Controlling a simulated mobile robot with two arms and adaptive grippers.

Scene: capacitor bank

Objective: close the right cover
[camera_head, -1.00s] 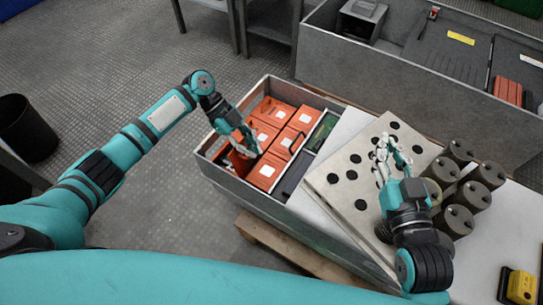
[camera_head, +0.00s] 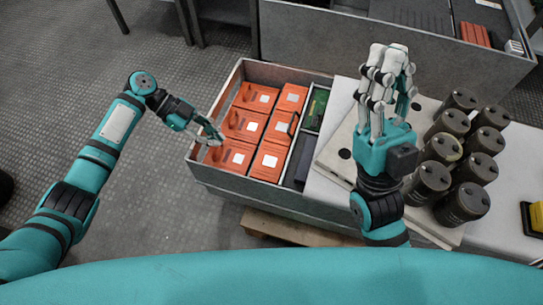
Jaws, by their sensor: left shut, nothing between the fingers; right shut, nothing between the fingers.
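A light plate with round black holes (camera_head: 338,158) lies on the right, beside an open grey box (camera_head: 225,184). I cannot tell whether this plate is the right cover. No part is clearly recognisable as that cover. My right gripper (camera_head: 388,68) is shut and empty, fingers pointing up the picture, and it hides much of the plate. Contact with the plate cannot be told. My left gripper (camera_head: 212,137) is shut and empty at the box's left wall, beside the orange blocks (camera_head: 244,124) inside.
Several dark cylinders (camera_head: 462,202) stand close together right of my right gripper. A long grey cabinet (camera_head: 320,40) crosses the back. A yellow and black item (camera_head: 535,218) lies at the right edge.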

